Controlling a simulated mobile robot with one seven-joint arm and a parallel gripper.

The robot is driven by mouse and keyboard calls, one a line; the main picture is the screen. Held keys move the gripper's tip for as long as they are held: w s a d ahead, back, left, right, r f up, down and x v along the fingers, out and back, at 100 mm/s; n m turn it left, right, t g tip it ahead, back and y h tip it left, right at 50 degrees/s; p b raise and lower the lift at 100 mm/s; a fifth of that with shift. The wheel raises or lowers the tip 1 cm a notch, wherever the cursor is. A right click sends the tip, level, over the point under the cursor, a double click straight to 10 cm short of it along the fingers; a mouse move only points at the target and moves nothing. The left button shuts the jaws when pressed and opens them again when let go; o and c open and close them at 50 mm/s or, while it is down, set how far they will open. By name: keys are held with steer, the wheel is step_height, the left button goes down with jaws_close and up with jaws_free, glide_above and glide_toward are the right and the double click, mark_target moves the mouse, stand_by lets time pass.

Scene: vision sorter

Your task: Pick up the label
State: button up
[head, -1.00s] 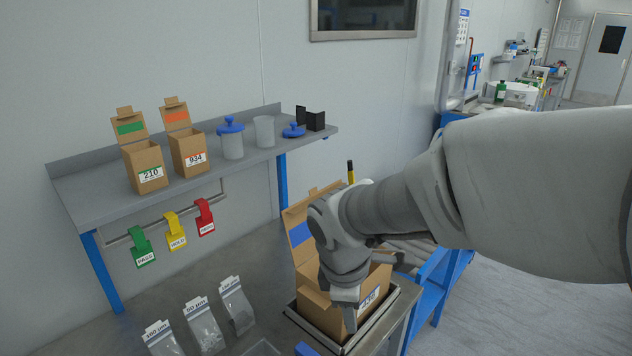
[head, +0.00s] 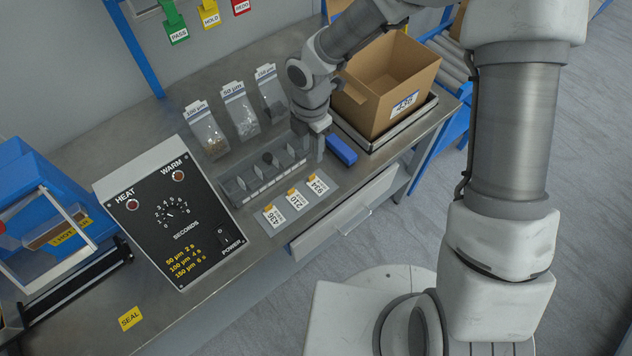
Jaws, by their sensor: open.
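Three small white labels with orange tabs lie in a row on a grey plate (head: 298,214) at the table's front: the 436 label (head: 273,216), the 210 label (head: 298,200) and the 934 label (head: 319,186). My gripper (head: 312,151) points down above the right end of a compartment tray, a little behind the 934 label and apart from it. It is open, and I see nothing held in it. One finger shows clearly; the other is partly hidden.
An open cardboard box (head: 386,84) marked 436 stands right of my gripper, with a blue block (head: 341,150) before it. The grey compartment tray (head: 240,199) lies left. Several bags stand behind it. A heat-sealer control box (head: 172,213) is further left.

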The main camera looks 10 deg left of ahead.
mark_target(318, 184)
step_height(318, 184, down, 12)
steer(key=shift+r+b, duration=0.1)
steer(key=shift+b, duration=0.7)
jaws_close()
